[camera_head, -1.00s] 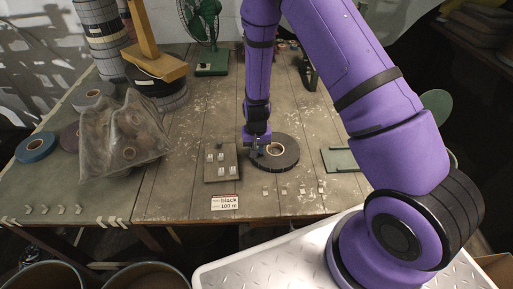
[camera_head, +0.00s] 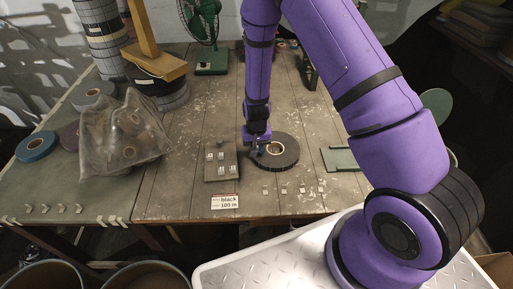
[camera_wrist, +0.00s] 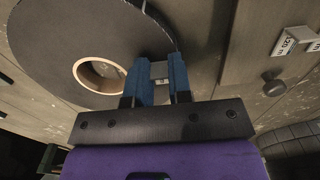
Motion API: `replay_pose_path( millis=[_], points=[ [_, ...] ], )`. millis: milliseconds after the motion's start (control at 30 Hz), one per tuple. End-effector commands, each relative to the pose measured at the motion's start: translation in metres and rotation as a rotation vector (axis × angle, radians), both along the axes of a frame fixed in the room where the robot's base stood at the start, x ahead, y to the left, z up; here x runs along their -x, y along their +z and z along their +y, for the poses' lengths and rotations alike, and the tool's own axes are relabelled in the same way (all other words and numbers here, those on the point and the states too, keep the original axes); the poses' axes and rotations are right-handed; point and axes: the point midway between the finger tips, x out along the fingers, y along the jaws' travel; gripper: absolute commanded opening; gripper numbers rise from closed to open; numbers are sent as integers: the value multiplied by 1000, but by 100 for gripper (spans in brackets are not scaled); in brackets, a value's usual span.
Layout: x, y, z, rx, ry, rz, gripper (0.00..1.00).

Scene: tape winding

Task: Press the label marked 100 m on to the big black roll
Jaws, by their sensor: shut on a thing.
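The big black roll (camera_head: 287,152) lies flat on the table with a pale core ring; it fills the upper left of the wrist view (camera_wrist: 65,35). My gripper (camera_head: 260,148) is at the roll's left side. In the wrist view its blue fingers (camera_wrist: 158,74) are shut on a small pale label (camera_wrist: 159,71), which shows against the roll near its edge. I cannot read its marking, nor tell whether it touches the roll. A label board (camera_head: 221,173) with several small labels stands left of the roll; one label in the wrist view (camera_wrist: 284,40) seems to read 120 m.
A card (camera_head: 225,202) reading "black 100 m" is at the table's front edge. A plastic-wrapped bundle (camera_head: 123,135), a blue roll (camera_head: 37,146) and a green fan (camera_head: 205,25) stand left and behind. Small clips (camera_head: 302,189) lie in front of the roll.

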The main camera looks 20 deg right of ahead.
Motion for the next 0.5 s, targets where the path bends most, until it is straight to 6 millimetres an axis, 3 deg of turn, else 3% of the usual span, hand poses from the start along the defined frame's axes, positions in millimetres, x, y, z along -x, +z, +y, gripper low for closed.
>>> replay_pose_path(
  millis=[267,300,400,500],
  points=[
    [1,-1,0,0,0,3,0],
    [1,-1,0,0,0,3,26],
    [1,-1,0,0,0,3,49],
    [1,-1,0,0,0,2,49]
  ],
)
